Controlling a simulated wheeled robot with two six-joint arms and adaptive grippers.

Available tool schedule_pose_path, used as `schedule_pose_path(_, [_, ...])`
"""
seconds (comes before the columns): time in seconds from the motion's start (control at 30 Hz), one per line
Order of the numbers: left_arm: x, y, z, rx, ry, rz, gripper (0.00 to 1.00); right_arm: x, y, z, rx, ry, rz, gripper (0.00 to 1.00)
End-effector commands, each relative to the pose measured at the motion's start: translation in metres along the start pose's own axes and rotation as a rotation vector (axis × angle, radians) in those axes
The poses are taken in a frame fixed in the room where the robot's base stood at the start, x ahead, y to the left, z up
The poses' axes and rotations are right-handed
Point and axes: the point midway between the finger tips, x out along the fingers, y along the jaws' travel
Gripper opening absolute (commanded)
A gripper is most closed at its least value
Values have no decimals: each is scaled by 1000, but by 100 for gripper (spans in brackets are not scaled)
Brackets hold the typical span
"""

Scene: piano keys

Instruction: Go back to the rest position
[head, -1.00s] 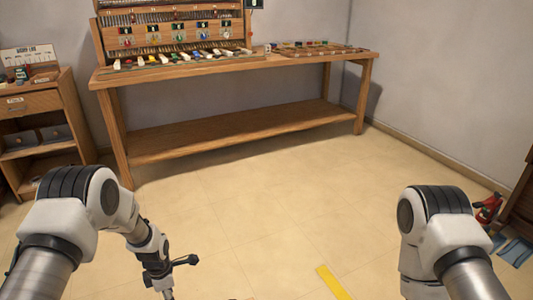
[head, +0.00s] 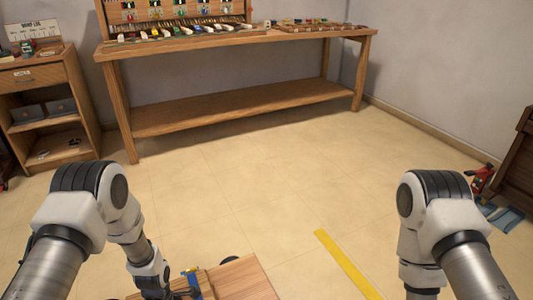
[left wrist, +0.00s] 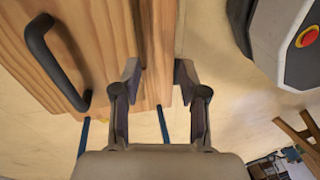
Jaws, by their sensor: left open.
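My left gripper (left wrist: 157,76) is open in the left wrist view, with nothing held between its fingers. Behind the fingers is a wooden board (left wrist: 85,45) with a dark curved handle (left wrist: 55,60); I cannot tell how far apart they are. In the head view my left arm bends down at the lower left, and its hand is mostly cut off by the bottom edge beside a wooden top (head: 240,278). My right arm shows at the lower right, but its gripper is out of frame. The workbench (head: 240,107) with coloured keys (head: 190,32) stands at the back, away from both arms.
A wooden cabinet (head: 45,82) stands at the left wall. A yellow floor strip (head: 345,262) runs at the lower middle. Red and blue items (head: 482,180) lie at the right edge. The floor between my arms and the bench is clear.

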Motion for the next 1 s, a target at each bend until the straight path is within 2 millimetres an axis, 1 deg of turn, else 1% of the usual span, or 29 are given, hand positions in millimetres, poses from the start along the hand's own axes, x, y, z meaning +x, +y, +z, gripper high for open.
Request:
schedule_pose_path(0.03, [23, -20, -5, 53, 6, -23, 43, 14, 0, 0, 0, 0, 0, 40])
schedule_pose_path(0.07, [34, -33, -9, 102, 7, -34, 43, 19, 0, 0, 0, 0, 0, 40])
schedule_pose_path(0.13, [59, -71, -20, 260, 7, -57, 43, 31, 0, 0, 0, 0, 0, 40])
schedule_pose_path(0.17, [69, -90, -25, 355, 4, -64, 43, 37, 0, 0, 0, 0, 0, 40])
schedule_pose_path(0.2, [78, -114, -32, 494, -2, -66, 43, 43, 0, 0, 0, 0, 0, 40])
schedule_pose_path(0.27, [84, -145, -42, 714, -10, -56, 43, 48, 0, 0, 0, -1, 0, 40])
schedule_pose_path(0.3, [84, -161, -48, 855, -13, -42, 43, 49, 0, 0, 0, -1, 0, 40])
schedule_pose_path(0.4, [75, -187, -56, 1161, -7, 4, 43, 48, 0, 0, 0, 0, 0, 40])
schedule_pose_path(0.47, [69, -195, -59, 1322, 6, 37, 43, 47, 0, 0, 0, 0, 0, 40])
schedule_pose_path(0.53, [64, -197, -60, 1491, 29, 79, 43, 47, 0, 0, 0, 0, 0, 40])
schedule_pose_path(0.6, [60, -193, -59, 1647, 63, 127, 43, 47, 0, 0, 0, 0, 0, 40])
schedule_pose_path(0.7, [58, -178, -54, 1857, 128, 195, 43, 47, 0, 0, 0, 0, 0, 40])
schedule_pose_path(0.73, [57, -178, -54, 1919, 137, 195, 43, 46, 0, 0, 0, 0, 0, 40])
schedule_pose_path(0.77, [33, -182, -56, 1908, 135, 194, 43, 22, 0, 1, 0, -1, 0, 40])
schedule_pose_path(0.8, [19, -185, -56, 1904, 134, 193, 43, 7, 0, 1, 0, -1, 0, 40])
schedule_pose_path(0.87, [2, -188, -58, 1903, 133, 193, 43, -11, 0, 0, 0, 1, 0, 40])
schedule_pose_path(0.97, [-29, -194, -60, 1902, 132, 192, 43, -43, 0, 0, 0, 1, 0, 40])
schedule_pose_path(1.0, [-44, -197, -60, 1902, 132, 192, 43, -57, 0, 0, 0, 0, 0, 40])
